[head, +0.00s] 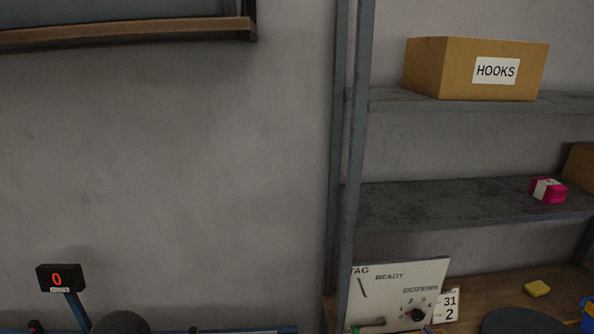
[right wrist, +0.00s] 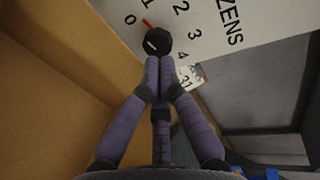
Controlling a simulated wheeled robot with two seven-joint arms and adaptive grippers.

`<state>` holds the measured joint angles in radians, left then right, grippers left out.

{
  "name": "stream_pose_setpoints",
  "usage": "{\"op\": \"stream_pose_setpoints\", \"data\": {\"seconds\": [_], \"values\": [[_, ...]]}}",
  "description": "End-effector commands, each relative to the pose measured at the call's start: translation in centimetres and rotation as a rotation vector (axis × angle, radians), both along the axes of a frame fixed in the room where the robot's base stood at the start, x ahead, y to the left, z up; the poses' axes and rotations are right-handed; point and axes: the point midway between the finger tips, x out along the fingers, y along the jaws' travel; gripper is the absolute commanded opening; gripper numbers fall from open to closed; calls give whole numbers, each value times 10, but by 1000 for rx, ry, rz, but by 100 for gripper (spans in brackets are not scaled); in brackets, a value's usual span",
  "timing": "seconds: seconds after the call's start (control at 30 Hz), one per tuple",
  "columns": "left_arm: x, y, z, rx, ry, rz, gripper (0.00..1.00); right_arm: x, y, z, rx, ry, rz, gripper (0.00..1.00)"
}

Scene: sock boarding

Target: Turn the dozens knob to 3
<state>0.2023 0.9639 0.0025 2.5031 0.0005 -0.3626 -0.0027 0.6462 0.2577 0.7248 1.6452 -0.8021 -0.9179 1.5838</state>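The white panel (head: 400,276) marked TAG, READY and DOZENS stands at the lower right of the head view. Its black dozens knob (head: 415,314) is near the bottom edge of that view. In the right wrist view the knob (right wrist: 158,40) shows with numbers 0 to 4 around it. Its red pointer (right wrist: 148,22) points between 0 and 1. My right gripper (right wrist: 159,62) has its purple fingers together, tips at the knob's lower edge; whether they touch it I cannot tell. In the head view only a bit of it (head: 428,329) shows. My left gripper is not seen.
A card reading 31 and 2 (head: 449,306) stands right of the panel. A yellow block (head: 537,288) lies on the wooden bench (head: 490,294). Grey shelves (head: 440,205) above hold a HOOKS box (head: 430,68) and a pink item (head: 548,190). A display reading 0 (head: 58,278) stands at left.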

Motion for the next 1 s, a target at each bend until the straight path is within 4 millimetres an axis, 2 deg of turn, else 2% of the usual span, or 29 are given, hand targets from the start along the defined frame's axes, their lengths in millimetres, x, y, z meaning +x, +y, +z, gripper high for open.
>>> {"op": "stream_pose_setpoints", "data": {"seconds": [0.5,0.7,1.0], "values": [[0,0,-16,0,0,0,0,55,5,0,-2,-1,1,0],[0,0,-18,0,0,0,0,64,6,0,0,1,1,0],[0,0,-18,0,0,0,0,66,5,1,0,1,0,0]]}}
